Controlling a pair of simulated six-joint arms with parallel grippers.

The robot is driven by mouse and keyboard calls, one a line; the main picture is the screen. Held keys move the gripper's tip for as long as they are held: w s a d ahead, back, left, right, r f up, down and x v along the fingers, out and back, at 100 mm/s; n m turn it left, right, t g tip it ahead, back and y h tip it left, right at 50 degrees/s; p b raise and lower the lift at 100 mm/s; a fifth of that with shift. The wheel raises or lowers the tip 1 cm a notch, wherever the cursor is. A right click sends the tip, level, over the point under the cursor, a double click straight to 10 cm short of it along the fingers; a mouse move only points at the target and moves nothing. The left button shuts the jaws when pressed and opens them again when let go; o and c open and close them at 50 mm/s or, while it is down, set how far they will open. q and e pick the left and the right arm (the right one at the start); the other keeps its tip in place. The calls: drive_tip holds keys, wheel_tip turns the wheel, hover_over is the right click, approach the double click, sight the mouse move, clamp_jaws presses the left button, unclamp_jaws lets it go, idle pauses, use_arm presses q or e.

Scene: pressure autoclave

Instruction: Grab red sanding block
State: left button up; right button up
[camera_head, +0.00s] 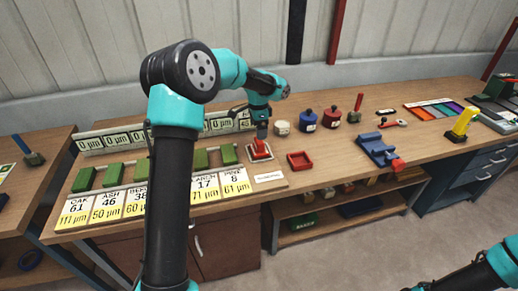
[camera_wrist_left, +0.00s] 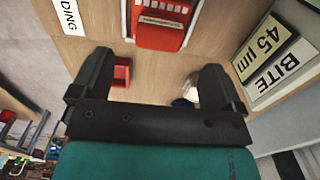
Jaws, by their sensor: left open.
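The red sanding block (camera_head: 260,150) sits on a small pale-rimmed base near the front of the bench, right of the row of green blocks. In the left wrist view, a red block with a pale label (camera_wrist_left: 160,32) shows at the top, beyond the fingertips. My left gripper (camera_head: 261,132) is just above and behind the block in the head view. In the left wrist view my left gripper (camera_wrist_left: 157,68) is open, with nothing between its fingers. Whether it touches the block cannot be told. My right arm shows at the lower right, its gripper out of frame.
An empty red tray (camera_head: 300,161) lies right of the block. White, blue and red pots (camera_head: 308,120) stand behind. Green blocks (camera_head: 200,159) and number displays (camera_head: 95,142) line the left. A blue tool (camera_head: 377,149) lies further right. Bare wood lies between the red tray and blue tool.

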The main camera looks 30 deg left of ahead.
sight(259, 144)
use_arm(q)
drive_tip(key=shift+f, duration=1.65)
drive_tip(key=shift+d+f, duration=0.15)
drive_tip(key=shift+f, duration=2.5)
drive_tip(key=shift+w, duration=0.1)
drive_tip(key=c, duration=1.1)
drive_tip(key=shift+o, duration=0.2)
drive_tip(key=shift+r, duration=0.15)
drive_tip(key=shift+r, duration=1.3)
drive_tip(key=s+d, duration=0.2)
drive_tip(key=s, duration=0.2)
drive_tip(key=s+d+r, duration=0.1)
drive_tip(key=s+d, duration=0.2)
drive_tip(key=s, duration=0.2)
drive_tip(key=s+d+r, duration=0.1)
drive_tip(key=s+d, duration=0.2)
drive_tip(key=s, duration=0.1)
drive_tip(key=shift+s+d+r, duration=0.1)
drive_tip(key=shift+s+d, duration=0.1)
drive_tip(key=shift+s, duration=0.15)
